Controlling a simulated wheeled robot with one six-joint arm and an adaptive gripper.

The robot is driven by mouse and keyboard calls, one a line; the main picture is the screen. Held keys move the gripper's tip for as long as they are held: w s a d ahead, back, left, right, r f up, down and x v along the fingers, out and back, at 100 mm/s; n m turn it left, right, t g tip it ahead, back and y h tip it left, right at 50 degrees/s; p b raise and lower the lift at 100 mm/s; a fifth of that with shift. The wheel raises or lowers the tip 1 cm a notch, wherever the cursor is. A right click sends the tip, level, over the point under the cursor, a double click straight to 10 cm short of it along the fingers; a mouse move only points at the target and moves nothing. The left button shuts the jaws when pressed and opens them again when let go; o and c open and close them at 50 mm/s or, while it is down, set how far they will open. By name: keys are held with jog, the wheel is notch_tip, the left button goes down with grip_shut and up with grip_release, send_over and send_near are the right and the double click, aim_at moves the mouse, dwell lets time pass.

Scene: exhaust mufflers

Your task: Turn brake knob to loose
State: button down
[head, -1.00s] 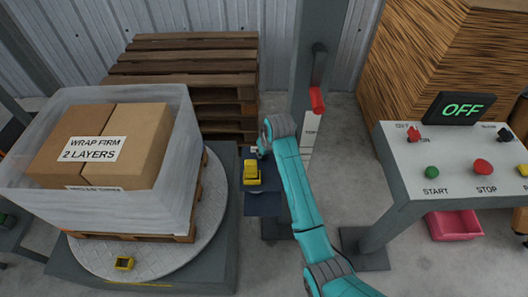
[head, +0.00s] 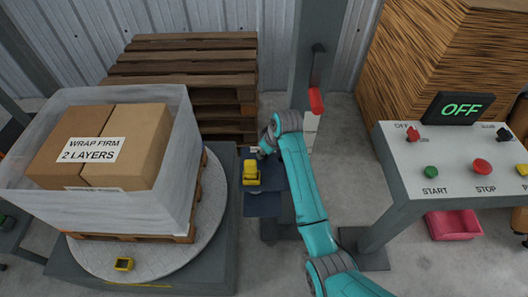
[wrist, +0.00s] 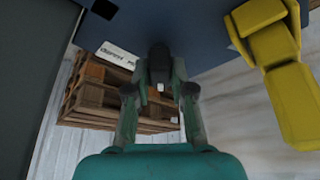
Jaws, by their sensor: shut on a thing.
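In the wrist view a dark knob (wrist: 160,66) with a small white mark sticks out from a dark blue panel (wrist: 195,25). My gripper (wrist: 160,88) is shut on this knob, one finger on each side. A white label (wrist: 117,55) is on the panel left of the knob; its writing is too blurred to read. In the head view my gripper (head: 263,148) is at the blue carriage (head: 262,203) beside the column, and the knob cannot be made out there. Which setting the knob points to cannot be told.
A yellow part (head: 250,172) sits close beside my gripper; it also shows in the wrist view (wrist: 278,75). A wrapped load (head: 115,145) stands on the turntable at left. A control panel (head: 450,165) with an OFF display is at right. Pallets (head: 185,65) stand behind.

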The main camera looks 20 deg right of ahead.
jog(key=c, duration=1)
grip_release()
jog(key=v, duration=0.2)
jog(key=shift+r, duration=0.4)
jog(key=s+d, duration=0.5)
jog(key=s, duration=0.6)
jog(key=shift+d, duration=0.35)
